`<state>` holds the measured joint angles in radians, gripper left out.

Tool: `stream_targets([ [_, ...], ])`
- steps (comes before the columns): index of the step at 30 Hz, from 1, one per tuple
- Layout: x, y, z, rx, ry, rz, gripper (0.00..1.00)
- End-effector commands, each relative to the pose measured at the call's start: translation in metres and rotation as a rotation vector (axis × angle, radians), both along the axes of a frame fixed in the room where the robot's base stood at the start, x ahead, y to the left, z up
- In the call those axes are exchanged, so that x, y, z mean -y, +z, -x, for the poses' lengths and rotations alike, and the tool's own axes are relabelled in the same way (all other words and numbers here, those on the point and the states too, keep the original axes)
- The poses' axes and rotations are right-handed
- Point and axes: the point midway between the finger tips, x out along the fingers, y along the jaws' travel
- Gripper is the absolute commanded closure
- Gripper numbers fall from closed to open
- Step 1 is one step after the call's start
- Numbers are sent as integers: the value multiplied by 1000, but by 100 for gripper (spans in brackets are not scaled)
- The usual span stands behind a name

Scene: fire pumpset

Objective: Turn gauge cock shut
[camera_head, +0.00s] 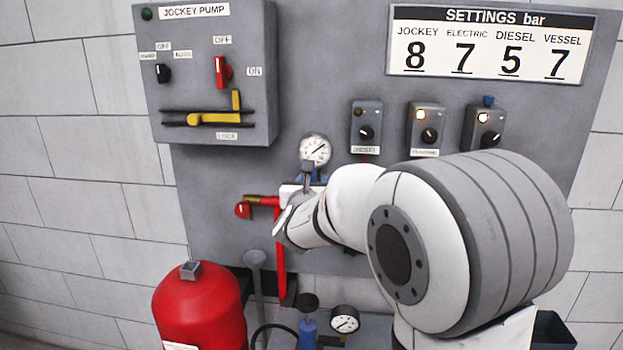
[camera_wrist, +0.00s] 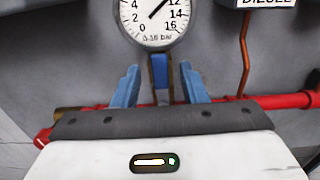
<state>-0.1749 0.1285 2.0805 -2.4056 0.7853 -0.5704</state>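The pressure gauge (camera_head: 315,150) is a white dial on the grey panel, above the red pipe. It also shows large in the wrist view (camera_wrist: 158,18), cut off at the top. Directly below the dial is the gauge cock (camera_wrist: 160,72), a narrow upright piece with a blue-grey middle and brass-coloured edges. My gripper (camera_wrist: 160,86) has its two blue fingers apart, one on each side of the cock, with a gap visible on both sides. The cock's lower part is hidden behind my gripper body. In the head view my wrist mostly hides the cock.
A red pipe (camera_wrist: 285,101) runs across behind my gripper, and a thin copper pipe (camera_wrist: 244,55) rises at right. A red-handled valve (camera_head: 243,210) sits left of my wrist. The jockey pump box (camera_head: 205,75) is above left; a red vessel (camera_head: 200,308) stands below left.

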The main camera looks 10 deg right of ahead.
Motion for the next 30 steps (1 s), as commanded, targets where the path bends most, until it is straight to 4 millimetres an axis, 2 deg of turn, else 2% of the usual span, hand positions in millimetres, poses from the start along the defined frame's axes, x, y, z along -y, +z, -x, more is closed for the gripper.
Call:
stream_targets([
  [9,0,0,-3,1,1,-1,61],
  [23,0,0,-3,0,2,-1,99],
  [30,0,0,-3,0,2,-1,100],
])
